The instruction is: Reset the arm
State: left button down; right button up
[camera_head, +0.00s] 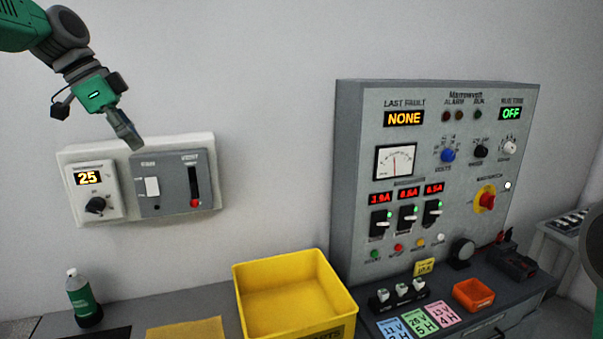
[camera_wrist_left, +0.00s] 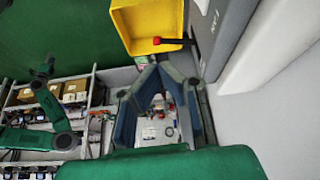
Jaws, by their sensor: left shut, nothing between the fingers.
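My left gripper (camera_head: 133,140) hangs from the upper left in the head view, in front of the wall and just above the grey switch panel. Its fingers are together and empty. In the left wrist view, the left gripper's fingers (camera_wrist_left: 158,72) meet at their tips, with nothing held between them. A green arm with a dark end shows small at the left of the wrist view. No state of a right gripper can be made out there.
A wall unit (camera_head: 140,139) with a 25 display, rocker switch and red-knobbed slider is close below the left gripper. A yellow bin (camera_head: 283,264) and a green bottle (camera_head: 84,298) stand on the bench. A large control panel (camera_head: 350,150) stands at right.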

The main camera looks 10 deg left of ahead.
pick_arm(q)
jog(key=d+f+n+g+y, duration=0.15)
jog(key=d+f, duration=0.25)
jog(key=f, duration=0.9)
jog(key=d+f+n, duration=0.3)
jog(key=d+f, duration=0.1)
jog(key=f, duration=0.9)
jog(key=s+d+f+n+y, duration=0.1)
jog(key=s+d+f, duration=0.1)
jog(key=s+f, duration=0.45)
jog(key=s+d+f+n, duration=0.15)
jog(key=s+f, duration=0.25)
jog(key=f, duration=0.5)
jog(key=s+d+f+n+g+y, duration=0.1)
jog(key=s+f, duration=0.2)
jog(key=s, duration=0.6)
jog(key=s+d+f+n, duration=0.15)
jog(key=s+f, duration=0.25)
jog(key=s, duration=0.5)
jog(key=s+d+f+n+g+y, duration=0.1)
jog(key=s+f+n, duration=0.15)
jog(key=s, duration=0.75)
jog(key=w+f+m+b, duration=0.1)
jog(key=w+f+b, duration=0.1)
jog(key=f+b, duration=0.7)
jog(key=w+d+f+m+t+b, duration=0.1)
jog(key=w+f+b, duration=0.1)
jog(key=f+b, duration=0.8)
